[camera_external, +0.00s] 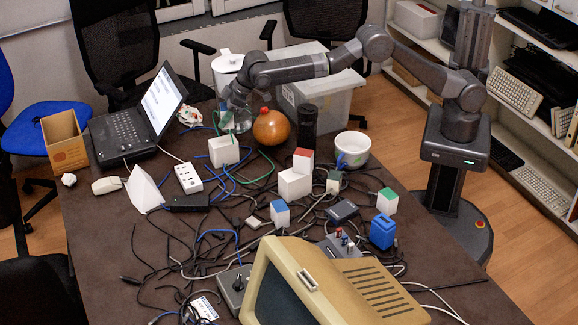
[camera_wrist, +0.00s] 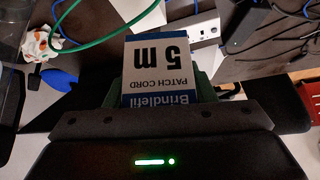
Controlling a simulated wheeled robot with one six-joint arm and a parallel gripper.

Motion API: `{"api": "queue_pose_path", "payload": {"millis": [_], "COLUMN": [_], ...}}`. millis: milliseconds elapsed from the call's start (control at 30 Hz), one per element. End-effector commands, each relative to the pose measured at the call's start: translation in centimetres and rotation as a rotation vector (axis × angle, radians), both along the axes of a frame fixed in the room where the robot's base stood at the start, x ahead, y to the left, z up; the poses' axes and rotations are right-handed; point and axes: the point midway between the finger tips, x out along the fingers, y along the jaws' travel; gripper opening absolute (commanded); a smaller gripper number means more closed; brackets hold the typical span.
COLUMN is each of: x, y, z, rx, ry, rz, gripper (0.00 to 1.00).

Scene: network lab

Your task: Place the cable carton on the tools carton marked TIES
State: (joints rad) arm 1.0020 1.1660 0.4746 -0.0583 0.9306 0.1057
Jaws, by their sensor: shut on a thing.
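The cable carton (camera_wrist: 160,62), white and blue with "Brindlefil PATCH CORD 5 m" printed upside down, is between the jaws of my gripper (camera_wrist: 160,95) in the wrist view. In the external view my gripper (camera_external: 232,112) is at the table's far side, above and close to a plain white box (camera_external: 223,152); the held carton is small and mostly hidden there. I cannot read TIES on any box. Candidates are boxes with a red top (camera_external: 303,160), blue top (camera_external: 280,213) and green top (camera_external: 387,202), and a small greenish one (camera_external: 333,182).
An orange gourd-like object (camera_external: 271,128), black cylinder (camera_external: 307,125) and white bowl (camera_external: 352,148) stand right of my gripper. A larger white box (camera_external: 294,186) sits mid-table among tangled cables. A laptop (camera_external: 125,135) is left, a beige monitor (camera_external: 375,290) in front. Little table is clear.

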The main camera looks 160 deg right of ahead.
Motion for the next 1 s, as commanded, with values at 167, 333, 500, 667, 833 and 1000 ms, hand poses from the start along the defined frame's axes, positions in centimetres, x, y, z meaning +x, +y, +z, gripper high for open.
{"api": "queue_pose_path", "payload": {"millis": [167, 333, 500, 667, 833, 1000], "x": [-3.3, -3.8, -3.8, -3.7, -3.8, -3.7], "y": [-0.8, -0.8, -0.9, -0.9, -0.8, -0.9], "z": [1.7, -1.0, -3.6, -4.8, -7.1, -7.9], "rx": [-0.003, -0.001, -0.002, -0.003, -0.002, -0.006], "ry": [-0.001, -0.001, -0.002, -0.001, 0.0, -0.002], "rz": [-0.082, -0.096, -0.095, -0.094, -0.093, -0.093], "gripper": [0.24, 0.24, 0.24, 0.24, 0.24, 0.24]}}
